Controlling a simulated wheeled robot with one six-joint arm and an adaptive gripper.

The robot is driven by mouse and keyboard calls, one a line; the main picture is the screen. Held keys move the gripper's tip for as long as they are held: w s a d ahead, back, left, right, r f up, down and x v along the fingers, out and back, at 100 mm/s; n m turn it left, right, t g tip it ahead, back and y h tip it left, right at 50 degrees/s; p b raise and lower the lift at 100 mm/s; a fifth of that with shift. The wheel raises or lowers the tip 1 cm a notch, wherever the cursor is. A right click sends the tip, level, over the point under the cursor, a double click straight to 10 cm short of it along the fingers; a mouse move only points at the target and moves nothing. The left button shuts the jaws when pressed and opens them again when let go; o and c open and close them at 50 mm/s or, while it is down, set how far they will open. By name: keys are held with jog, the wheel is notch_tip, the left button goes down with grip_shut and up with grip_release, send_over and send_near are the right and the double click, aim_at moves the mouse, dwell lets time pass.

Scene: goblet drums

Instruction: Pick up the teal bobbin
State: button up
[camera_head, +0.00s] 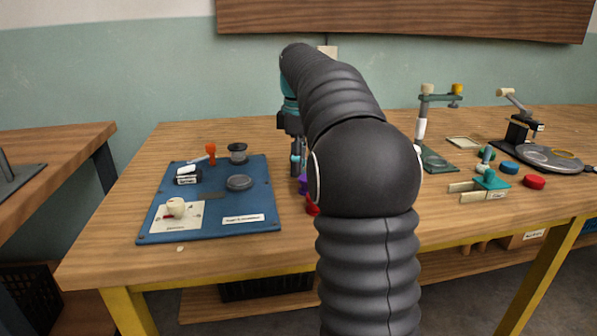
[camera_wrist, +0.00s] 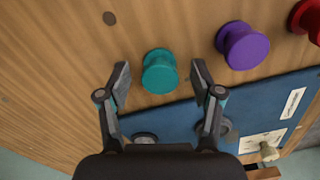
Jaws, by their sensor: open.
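The teal bobbin (camera_wrist: 160,72) stands on the wooden table in the wrist view, just off the edge of the blue mat. My gripper (camera_wrist: 161,82) is open, with one finger on each side of the bobbin in the picture and a visible gap at each side. I cannot tell how far the fingertips are above the table. In the head view my gripper (camera_head: 297,160) points down beside the right edge of the mat, partly behind my arm. I cannot make out the teal bobbin clearly there.
A purple bobbin (camera_wrist: 243,46) and a red bobbin (camera_wrist: 308,18) stand in a row to the right of the teal one. The blue mat (camera_head: 215,218) carries several small items. Right of my arm are a green stand (camera_head: 437,160) and coloured discs. Bare table lies behind.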

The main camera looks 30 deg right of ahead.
jog(key=shift+f, duration=0.3)
jog(key=c, duration=1)
jog(key=shift+o, duration=0.2)
